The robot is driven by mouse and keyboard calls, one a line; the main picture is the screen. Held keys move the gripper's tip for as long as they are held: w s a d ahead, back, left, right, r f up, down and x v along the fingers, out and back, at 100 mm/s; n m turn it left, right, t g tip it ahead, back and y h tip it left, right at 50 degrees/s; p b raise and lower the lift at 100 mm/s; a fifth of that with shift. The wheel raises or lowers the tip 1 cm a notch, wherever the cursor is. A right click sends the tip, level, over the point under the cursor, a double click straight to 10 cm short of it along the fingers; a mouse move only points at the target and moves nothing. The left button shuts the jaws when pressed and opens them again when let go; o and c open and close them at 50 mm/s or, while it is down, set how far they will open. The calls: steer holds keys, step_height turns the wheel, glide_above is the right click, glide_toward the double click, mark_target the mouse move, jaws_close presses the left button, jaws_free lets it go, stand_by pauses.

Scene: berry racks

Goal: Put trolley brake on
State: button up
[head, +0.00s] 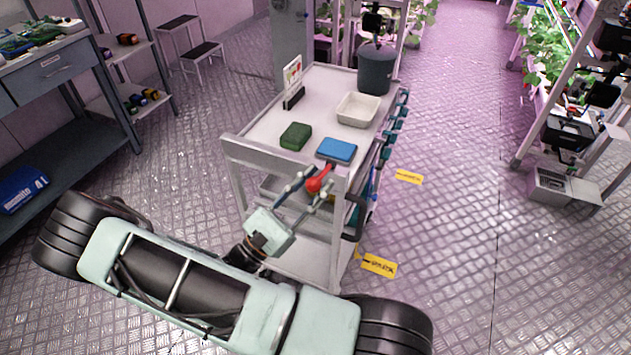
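The trolley (262,128) stands in the middle of the head view, a pale metal cart with a flat top and lower shelves. A red lever with a rounded end (314,184) shows at its near end, just below the top edge. I take it to be the brake lever. My gripper (318,180) is at this near end, its two fingers spread apart with the red lever end between or just beyond them. It looks open; whether a finger touches the lever cannot be told. The trolley's wheels are hidden.
On the trolley top are a blue box (337,150), a green block (296,136), a white tray (341,112), a dark bucket (376,70) and a small sign (292,77). Yellow labels (379,265) lie on the floor at right. A workbench (60,75) stands left; the right aisle is clear.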

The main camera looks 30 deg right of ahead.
steer(key=shift+o, duration=0.8)
steer(key=shift+r, duration=0.1)
steer(key=v, duration=1.2)
